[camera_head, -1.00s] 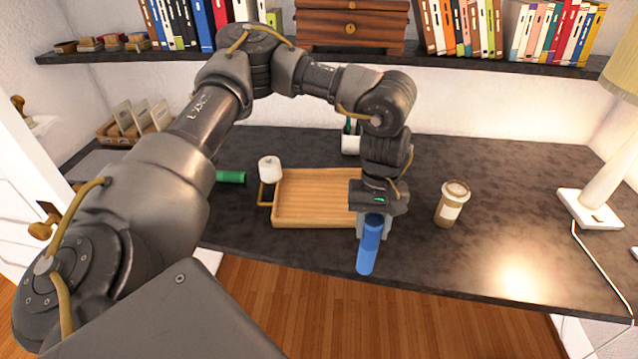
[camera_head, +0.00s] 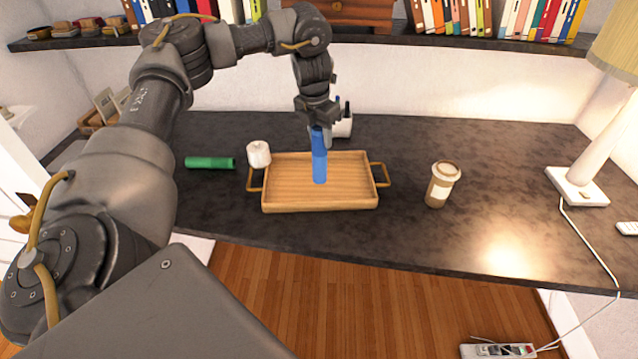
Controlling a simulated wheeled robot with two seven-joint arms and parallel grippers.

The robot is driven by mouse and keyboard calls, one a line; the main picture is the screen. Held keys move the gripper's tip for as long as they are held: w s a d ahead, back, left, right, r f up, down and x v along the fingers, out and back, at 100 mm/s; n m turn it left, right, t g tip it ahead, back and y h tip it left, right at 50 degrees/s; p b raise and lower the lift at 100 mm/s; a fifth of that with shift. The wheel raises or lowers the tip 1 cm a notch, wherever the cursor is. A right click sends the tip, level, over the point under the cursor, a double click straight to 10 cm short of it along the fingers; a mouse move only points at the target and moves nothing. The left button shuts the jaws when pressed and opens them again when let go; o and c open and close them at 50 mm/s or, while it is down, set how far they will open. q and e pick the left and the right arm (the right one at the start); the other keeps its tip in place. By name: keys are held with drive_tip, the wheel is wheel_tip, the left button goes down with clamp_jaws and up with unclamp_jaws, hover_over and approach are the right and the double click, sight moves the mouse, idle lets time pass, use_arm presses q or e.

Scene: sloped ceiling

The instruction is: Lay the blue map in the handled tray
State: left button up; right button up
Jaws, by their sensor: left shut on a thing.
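The blue map (camera_head: 319,163) is a rolled blue tube. My left gripper (camera_head: 319,132) is shut on its upper end, and the roll hangs nearly upright in front of the tray in the picture. The handled tray (camera_head: 285,193) is light wood with a handle at each side and lies on the dark desk. The roll's lower end overlaps the tray's floor in the view; I cannot tell whether it touches it. No other thing shows in the tray. My right gripper is out of view.
A green roll (camera_head: 210,163) lies left of the tray. A white roll (camera_head: 258,154) stands by its left handle. A coffee cup (camera_head: 442,185) and a lamp (camera_head: 577,187) stand to the right. A white pen holder (camera_head: 343,126) is behind. The desk (camera_head: 410,225) is clear at front right.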

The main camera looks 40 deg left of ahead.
sight(320, 165)
use_arm(q)
drive_tip(key=shift+f, duration=0.35)
wheel_tip(320, 165, down, 6)
drive_tip(key=shift+r+p, duration=0.25)
drive_tip(key=shift+p, duration=0.15)
drive_tip(key=shift+s+f, duration=0.1)
drive_tip(key=shift+f, duration=0.2)
wheel_tip(320, 165, down, 2)
drive_tip(key=shift+f+p, duration=0.2)
drive_tip(key=shift+p, duration=0.25)
drive_tip(key=shift+f, duration=0.45)
